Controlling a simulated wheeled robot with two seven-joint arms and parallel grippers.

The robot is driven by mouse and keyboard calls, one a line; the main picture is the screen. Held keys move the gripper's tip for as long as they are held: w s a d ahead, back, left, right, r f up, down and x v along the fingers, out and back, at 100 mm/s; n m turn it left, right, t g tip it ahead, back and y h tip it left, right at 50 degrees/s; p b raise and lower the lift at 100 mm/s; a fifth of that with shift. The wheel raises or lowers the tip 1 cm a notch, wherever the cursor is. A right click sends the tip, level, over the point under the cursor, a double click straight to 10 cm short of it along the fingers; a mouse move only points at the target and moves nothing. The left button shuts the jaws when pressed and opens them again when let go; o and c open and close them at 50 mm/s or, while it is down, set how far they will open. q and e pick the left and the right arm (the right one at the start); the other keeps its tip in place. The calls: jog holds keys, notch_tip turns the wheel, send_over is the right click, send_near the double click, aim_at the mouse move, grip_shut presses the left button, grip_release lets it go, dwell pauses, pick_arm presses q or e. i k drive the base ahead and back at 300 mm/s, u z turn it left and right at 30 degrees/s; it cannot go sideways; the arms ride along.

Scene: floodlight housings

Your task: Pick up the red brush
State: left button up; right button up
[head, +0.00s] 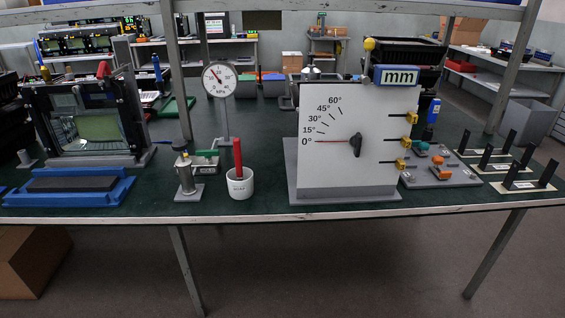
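A red brush (238,158) stands upright in a white cup (240,187) near the front edge of the dark green workbench (255,206). Only its red handle shows above the rim; its lower end is hidden inside the cup. Neither of my grippers is in the head view.
Left of the cup stand a metal post on a base (185,175) and a pressure gauge (219,79) on a stalk behind. A large angle-dial panel (340,165) stands to the right. A blue tray (70,187) lies at the left front. The bench front between cup and panel is clear.

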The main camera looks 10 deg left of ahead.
aim_at(237, 142)
jog(key=z, duration=0.1)
jog(key=i, duration=0.95)
jog(key=u, duration=0.55)
